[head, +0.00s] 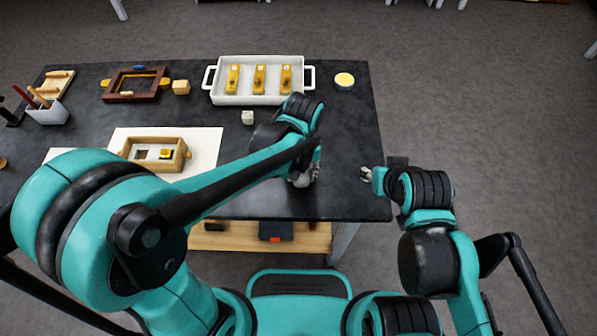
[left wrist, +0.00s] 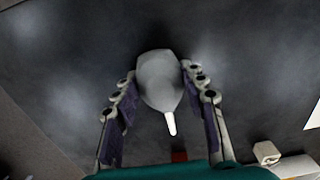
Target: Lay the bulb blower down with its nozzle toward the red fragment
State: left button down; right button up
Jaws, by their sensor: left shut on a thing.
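The bulb blower (left wrist: 160,80) is a grey bulb with a pale nozzle, seen in the left wrist view between the fingers of my left gripper (left wrist: 158,95). The gripper is shut on the bulb, and the nozzle points to the bottom of that view. A small dark red patch (left wrist: 179,157), likely the red fragment, shows beyond the nozzle tip, mostly hidden by my teal arm. In the head view my left gripper (head: 303,178) is over the table's right part, and the arm hides most of the blower. My right gripper (head: 367,175) is by the table's right edge; its finger opening is unclear.
The right front is mostly clear.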

pick_arm(q)
jog(key=shift+s+d+r, duration=0.15)
jog(key=shift+s+r, duration=0.05)
jog(key=shift+s, duration=0.05)
jog(key=shift+f, duration=0.1)
jog(key=c, duration=0.9)
grip_release()
jog(key=shift+w+f, duration=0.1)
notch_tip(320, 180, up, 12)
jog(key=p, duration=0.5)
jog(key=s+a+r+t, duration=0.1)
jog(key=a+t, duration=0.1)
jog(key=a, duration=0.4)
jog(key=s+a+t, duration=0.2)
jog(key=a, duration=0.4)
jog(key=s+a+r+t, duration=0.1)
jog(key=s+a+t, duration=0.1)
jog(key=a, duration=0.4)
jog(key=shift+s+r+t, duration=0.1)
jog(key=shift+r+t, duration=0.25)
jog(key=shift+t, duration=0.25)
